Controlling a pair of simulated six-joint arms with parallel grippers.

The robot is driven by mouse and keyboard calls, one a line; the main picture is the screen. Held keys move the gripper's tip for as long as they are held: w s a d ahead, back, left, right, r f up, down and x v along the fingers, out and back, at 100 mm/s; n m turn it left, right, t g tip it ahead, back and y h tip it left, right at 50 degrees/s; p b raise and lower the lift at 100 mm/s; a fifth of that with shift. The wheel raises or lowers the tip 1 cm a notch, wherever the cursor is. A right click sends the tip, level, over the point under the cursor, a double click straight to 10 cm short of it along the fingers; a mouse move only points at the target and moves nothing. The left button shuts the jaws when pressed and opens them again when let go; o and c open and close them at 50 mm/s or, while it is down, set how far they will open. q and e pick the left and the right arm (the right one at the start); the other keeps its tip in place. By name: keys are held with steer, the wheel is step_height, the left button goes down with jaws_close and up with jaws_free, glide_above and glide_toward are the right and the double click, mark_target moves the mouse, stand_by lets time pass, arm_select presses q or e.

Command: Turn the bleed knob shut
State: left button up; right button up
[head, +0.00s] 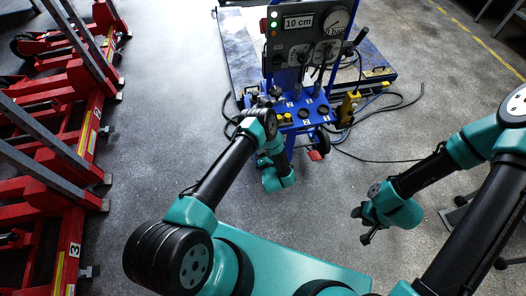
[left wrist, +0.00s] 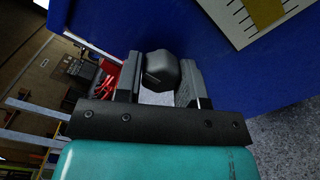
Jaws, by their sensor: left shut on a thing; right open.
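A black faceted knob, which I take for the bleed knob (left wrist: 160,70), sits between the two fingers of my left gripper (left wrist: 158,84) in the left wrist view, in front of a blue panel. The fingers are shut on it from both sides. In the head view my left gripper (head: 258,98) is at the left side of the blue trolley (head: 305,122), and the knob is hidden there. My right gripper (head: 364,226) is open and empty, hanging over the bare floor well right of the trolley.
A grey control panel (head: 305,38) with a "10 cm" display and a round gauge (head: 336,21) tops the trolley. Black cables (head: 385,160) lie on the floor at its right. Red jacks (head: 75,140) line the left.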

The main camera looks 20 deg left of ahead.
stand_by(0.5)
arm_select(q)
steer(key=o, duration=0.9)
steer(key=shift+s, duration=0.1)
